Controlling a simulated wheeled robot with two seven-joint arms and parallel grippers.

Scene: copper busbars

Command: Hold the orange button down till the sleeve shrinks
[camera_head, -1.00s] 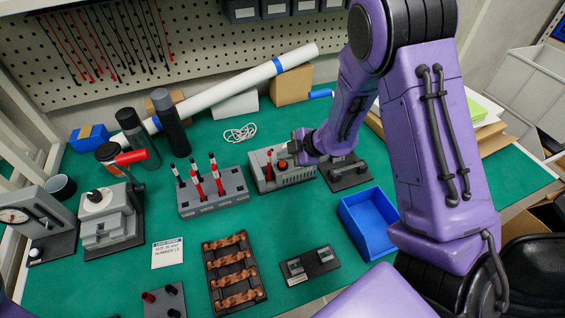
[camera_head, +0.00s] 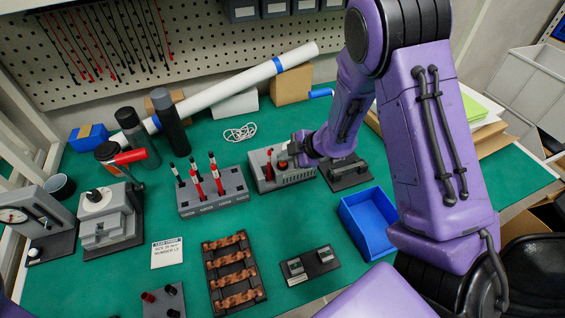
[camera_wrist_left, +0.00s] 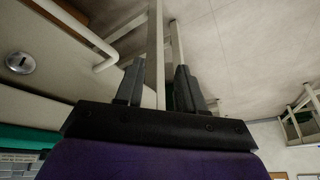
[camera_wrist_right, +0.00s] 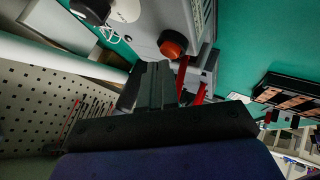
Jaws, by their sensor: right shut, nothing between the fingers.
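The orange button (camera_wrist_right: 172,42) is a round knob on a grey unit (camera_head: 268,183); the unit stands on the green bench in the head view. My right gripper (camera_wrist_right: 157,68) is shut and empty. Its fingertips are close by the button in the right wrist view; I cannot tell whether they touch it. My left gripper (camera_wrist_left: 158,78) is open and empty, away from the bench.
A grey rack (camera_head: 215,204) with several red and black pieces stands left of the unit. A dark stand (camera_head: 348,173) and a blue tray (camera_head: 368,222) are to the right. A tray of copper busbars (camera_head: 232,272) lies in front. White cord (camera_head: 240,133) lies behind.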

